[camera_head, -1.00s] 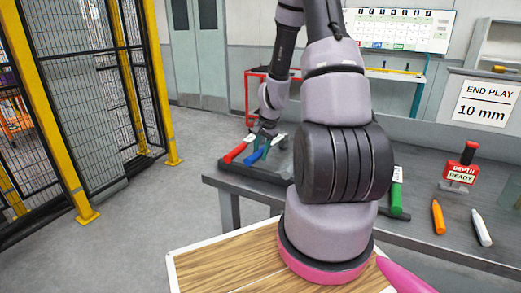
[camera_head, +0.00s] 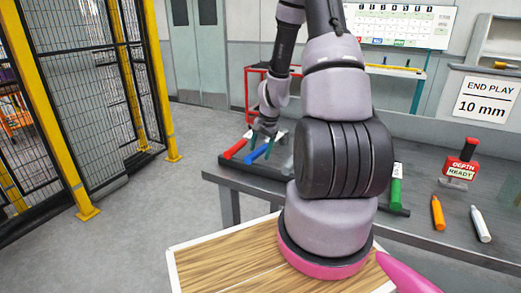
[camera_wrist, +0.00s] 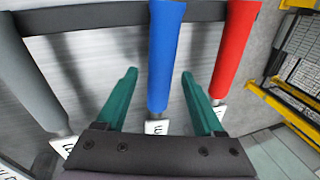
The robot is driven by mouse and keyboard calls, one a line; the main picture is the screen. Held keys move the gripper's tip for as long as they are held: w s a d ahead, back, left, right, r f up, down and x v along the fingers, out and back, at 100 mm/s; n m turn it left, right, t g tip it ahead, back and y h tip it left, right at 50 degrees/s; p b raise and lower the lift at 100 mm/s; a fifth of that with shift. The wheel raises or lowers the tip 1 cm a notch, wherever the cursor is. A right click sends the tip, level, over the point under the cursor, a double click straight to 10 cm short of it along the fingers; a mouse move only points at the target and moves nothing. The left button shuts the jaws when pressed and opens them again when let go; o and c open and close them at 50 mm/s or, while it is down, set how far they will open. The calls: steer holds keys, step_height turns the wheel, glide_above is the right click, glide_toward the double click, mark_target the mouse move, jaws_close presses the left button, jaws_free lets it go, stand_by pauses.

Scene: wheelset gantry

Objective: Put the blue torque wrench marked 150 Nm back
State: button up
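The blue torque wrench (camera_wrist: 165,55) lies between a red-handled one (camera_wrist: 233,45) and a grey-handled one (camera_wrist: 28,85). Its handle end is at the dark rail, like the red one's. Its white label (camera_wrist: 157,128) is partly cut off by my gripper, so I cannot read the marking. My gripper (camera_wrist: 159,73) has its green fingers spread, one on each side of the blue handle, with gaps on both sides. In the head view my gripper (camera_head: 266,130) is just above the blue wrench (camera_head: 258,153), left of centre on the bench.
The grey bench (camera_head: 420,238) also holds a green-handled wrench (camera_head: 396,187), an orange marker (camera_head: 438,213), a white marker (camera_head: 480,224) and a red depth gauge (camera_head: 460,163). A yellow-posted mesh fence (camera_head: 85,110) stands at left. The floor between is clear.

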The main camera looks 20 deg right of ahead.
steer(key=shift+r, duration=0.1)
steer(key=a+v, duration=0.1)
steer(key=v, duration=0.9)
steer(key=shift+d+r, duration=0.35)
steer(key=shift+d, duration=0.15)
steer(key=s+a+r+n+t, duration=0.15)
steer(key=a+r, duration=0.35)
steer(key=r, duration=0.5)
steer(key=s+a+r+n+t+y, duration=0.1)
steer(key=s+a+r+n+t, duration=0.2)
steer(key=s+r, duration=1.3)
steer(key=s+a+n, duration=0.1)
steer(key=a+n, duration=0.2)
steer(key=a, duration=0.2)
